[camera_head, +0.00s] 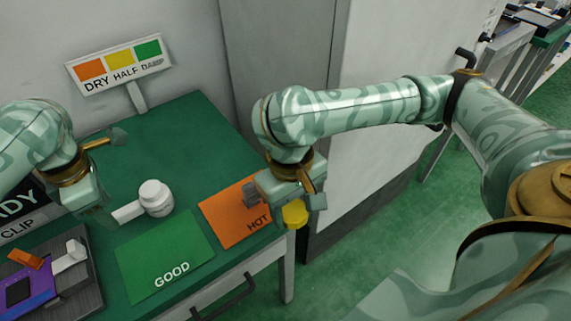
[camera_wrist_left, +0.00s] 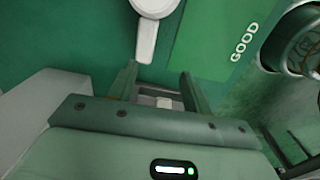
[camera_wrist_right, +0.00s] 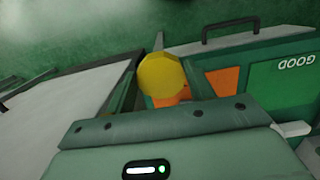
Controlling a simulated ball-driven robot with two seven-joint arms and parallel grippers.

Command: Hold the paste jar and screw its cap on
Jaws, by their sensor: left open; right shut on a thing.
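The white paste jar (camera_head: 156,200) stands on the green bench top, its pale handle (camera_head: 128,212) pointing left toward my left gripper. No cap shows on it. My left gripper (camera_head: 98,212) is open beside the handle's end. In the left wrist view, the handle (camera_wrist_left: 146,42) ends just ahead of my left gripper (camera_wrist_left: 158,70), nearer its left finger; it is not gripped. The yellow cap (camera_head: 295,214) is held in my right gripper (camera_head: 285,196), above the bench's right edge. The cap (camera_wrist_right: 160,76) also shows between the fingers in the right wrist view.
A colour sign (camera_head: 120,65) stands at the back. A dark fixture with a white lever (camera_head: 70,256) is at the front left. A grey cabinet (camera_head: 335,150) stands right of the bench.

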